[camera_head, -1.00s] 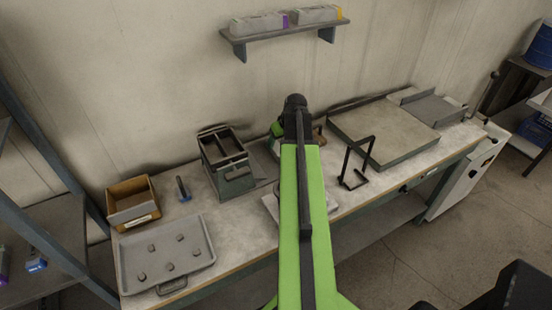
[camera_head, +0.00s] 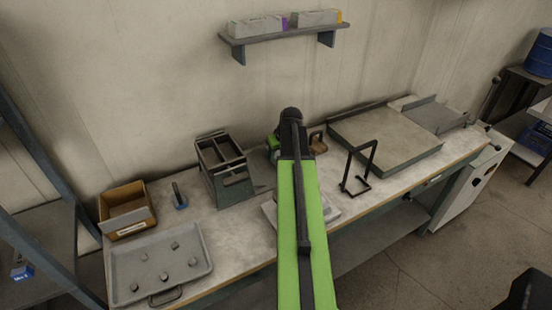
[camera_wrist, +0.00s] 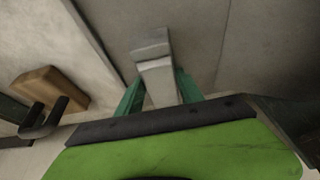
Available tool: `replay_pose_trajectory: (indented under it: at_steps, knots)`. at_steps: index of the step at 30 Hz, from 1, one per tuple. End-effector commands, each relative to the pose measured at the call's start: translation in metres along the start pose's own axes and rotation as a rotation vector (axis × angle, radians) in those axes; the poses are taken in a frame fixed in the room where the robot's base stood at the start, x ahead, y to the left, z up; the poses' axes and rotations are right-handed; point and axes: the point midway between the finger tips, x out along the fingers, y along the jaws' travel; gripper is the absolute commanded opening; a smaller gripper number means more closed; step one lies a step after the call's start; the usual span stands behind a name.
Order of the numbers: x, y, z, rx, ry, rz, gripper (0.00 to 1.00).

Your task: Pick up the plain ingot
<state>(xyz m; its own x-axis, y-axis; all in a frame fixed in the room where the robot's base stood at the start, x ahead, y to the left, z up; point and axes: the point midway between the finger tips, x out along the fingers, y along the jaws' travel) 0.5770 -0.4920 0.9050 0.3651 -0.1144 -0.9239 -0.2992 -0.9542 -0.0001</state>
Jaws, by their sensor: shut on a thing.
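In the wrist view, my gripper (camera_wrist: 158,82) has its two green fingers closed on the sides of a plain pale grey ingot (camera_wrist: 154,50). The ingot's far end sticks out beyond the fingers, and no coloured mark shows on it. Behind it are grey surfaces; I cannot tell whether it touches them. In the head view my own green arm reaches over the bench and hides the ingot and most of the gripper.
The bench (camera_head: 230,228) carries a grey tray (camera_head: 205,250) with several small lumps, a cardboard box (camera_head: 125,225), a slotted metal box (camera_head: 232,190), a black stand (camera_head: 347,170) and a large slab (camera_head: 385,145).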

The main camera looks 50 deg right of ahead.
Motion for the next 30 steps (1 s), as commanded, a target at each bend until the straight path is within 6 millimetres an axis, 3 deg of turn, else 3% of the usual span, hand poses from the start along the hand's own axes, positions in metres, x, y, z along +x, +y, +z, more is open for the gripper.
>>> replay_pose_trajectory:
  at_steps: [1,7,21,30]
  knots:
    - [0.0,0.0,0.0,0.0,0.0,0.0,0.24]
    - [0.0,0.0,0.0,0.0,0.0,0.0,0.0]
    - [-0.002,-0.001,-0.002,-0.001,0.001,-0.001,0.0]
    - [-0.034,-0.001,-0.015,-0.001,0.001,-0.001,0.0]
